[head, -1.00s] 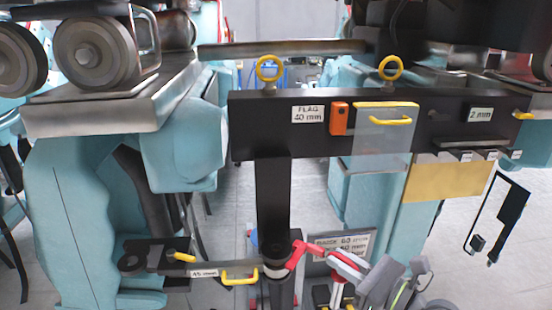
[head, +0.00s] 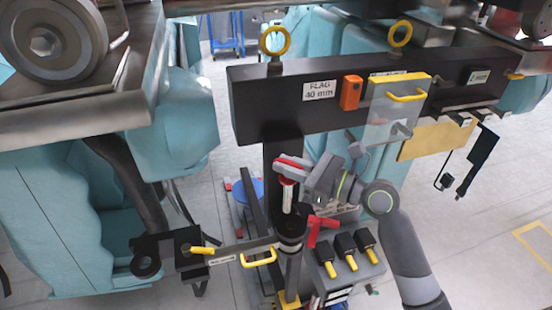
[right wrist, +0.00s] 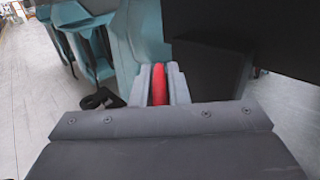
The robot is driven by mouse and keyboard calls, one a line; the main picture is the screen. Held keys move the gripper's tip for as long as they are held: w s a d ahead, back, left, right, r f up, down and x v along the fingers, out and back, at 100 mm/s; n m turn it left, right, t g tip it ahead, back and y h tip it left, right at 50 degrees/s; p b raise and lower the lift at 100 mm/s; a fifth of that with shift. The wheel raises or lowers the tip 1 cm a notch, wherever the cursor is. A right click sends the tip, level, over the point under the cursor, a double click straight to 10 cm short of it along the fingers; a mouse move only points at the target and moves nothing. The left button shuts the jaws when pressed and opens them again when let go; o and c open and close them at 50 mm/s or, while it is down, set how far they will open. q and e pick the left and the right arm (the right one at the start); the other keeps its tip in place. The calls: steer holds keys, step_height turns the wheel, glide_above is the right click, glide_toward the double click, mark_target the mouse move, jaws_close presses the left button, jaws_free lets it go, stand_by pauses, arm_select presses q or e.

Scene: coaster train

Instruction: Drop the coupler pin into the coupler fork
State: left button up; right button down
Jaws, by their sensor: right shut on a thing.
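The coupler pin has a red handle (head: 291,163) and a silver shaft (head: 287,196) that hangs down, nearly upright. My right gripper (head: 300,172) is shut on the red handle, in front of the black post. In the right wrist view the red handle (right wrist: 158,85) sits between the grey fingers (right wrist: 158,90). The black coupler fork (head: 150,255), with a round eye, is low at the left, apart from the pin. It also shows in the right wrist view (right wrist: 100,98). My left gripper is not in view.
A black beam (head: 250,108) with a clear, yellow-topped panel (head: 392,118) spans above my gripper. The black post (head: 282,150) and a bar with a yellow handle (head: 259,258) stand near the pin. A red clip (head: 320,229) and several black blocks (head: 345,242) lie below.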

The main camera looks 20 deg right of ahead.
mark_target(295, 184)
steer(key=v, duration=0.2)
steer(key=shift+s+d+r, duration=0.15)
steer(key=shift+d+r, duration=0.1)
steer(key=shift+r, duration=0.05)
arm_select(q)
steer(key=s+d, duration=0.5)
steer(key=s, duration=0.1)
arm_select(e)
steer(key=shift+a+p, duration=0.15)
steer(key=shift+p, duration=0.15)
steer(key=shift+w+a+f, duration=0.15)
steer(key=shift+w+a, duration=0.1)
steer(key=shift+w, duration=0.1)
step_height(295, 184, down, 4)
steer(key=shift+r+b, duration=0.15)
steer(key=shift+b, duration=0.9)
steer(key=shift+f+b, duration=0.35)
steer(key=shift+f, duration=0.25)
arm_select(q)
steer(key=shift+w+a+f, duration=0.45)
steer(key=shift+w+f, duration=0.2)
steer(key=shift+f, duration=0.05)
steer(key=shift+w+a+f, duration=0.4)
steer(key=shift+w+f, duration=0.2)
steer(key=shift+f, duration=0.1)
arm_select(e)
steer(key=shift+f, duration=0.4)
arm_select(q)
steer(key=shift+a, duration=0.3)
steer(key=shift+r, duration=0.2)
